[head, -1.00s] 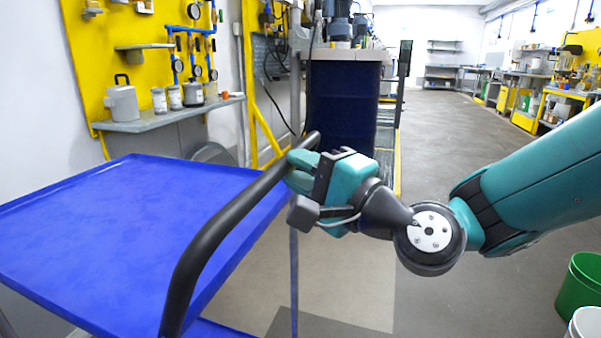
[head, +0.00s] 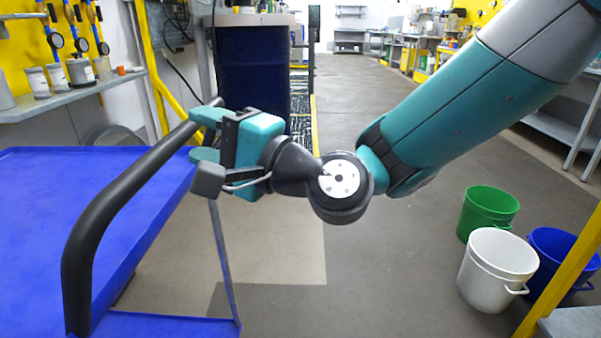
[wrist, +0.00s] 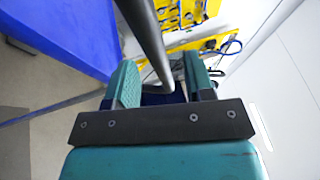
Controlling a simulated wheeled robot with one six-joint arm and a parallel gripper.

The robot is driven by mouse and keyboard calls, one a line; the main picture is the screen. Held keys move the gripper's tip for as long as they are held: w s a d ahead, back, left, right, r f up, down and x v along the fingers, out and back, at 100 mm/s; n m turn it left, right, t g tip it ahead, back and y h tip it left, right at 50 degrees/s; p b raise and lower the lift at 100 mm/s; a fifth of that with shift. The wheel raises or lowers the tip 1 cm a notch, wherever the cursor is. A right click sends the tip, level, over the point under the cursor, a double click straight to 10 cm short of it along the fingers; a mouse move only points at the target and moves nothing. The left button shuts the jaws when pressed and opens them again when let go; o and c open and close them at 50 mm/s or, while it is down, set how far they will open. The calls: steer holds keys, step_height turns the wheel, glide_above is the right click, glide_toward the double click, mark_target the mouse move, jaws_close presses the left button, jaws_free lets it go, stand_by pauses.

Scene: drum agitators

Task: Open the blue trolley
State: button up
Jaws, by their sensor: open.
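The blue trolley (head: 100,205) stands at the left in the head view, with a flat blue top and a lower shelf. Its black bar handle (head: 128,190) rises at the near side and slants away to the right. My gripper (head: 203,135) is at the far end of the handle, its fingers open. In the wrist view the handle (wrist: 147,42) runs between the two teal fingers of my gripper (wrist: 160,84), with a gap visible on both sides. The trolley's blue top (wrist: 62,32) shows at the upper left there.
Green (head: 488,210), white (head: 496,268) and blue (head: 552,262) buckets stand on the floor at the right. A dark blue drum unit (head: 252,75) stands behind my gripper. A wall shelf (head: 80,98) with containers is at the left. Open grey floor lies in the middle.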

steer(key=b+v, duration=1)
steer(key=v, duration=0.6)
steer(key=shift+s+d, duration=0.1)
steer(key=shift+s, duration=0.05)
steer(key=s+f+n+g+h, duration=0.55)
steer(key=f+n, duration=0.35)
steer(key=f, duration=0.2)
steer(key=s+d+f+n+g+h, duration=0.35)
steer(key=d+f+h, duration=0.4)
steer(key=d, duration=0.25)
step_height(320, 180, up, 38)
steer(key=p, duration=3.8)
steer(key=shift+s+d+r+n+h, duration=0.2)
steer(key=shift+s+d+n+h, duration=0.1)
steer(key=shift+d+n+h, duration=0.1)
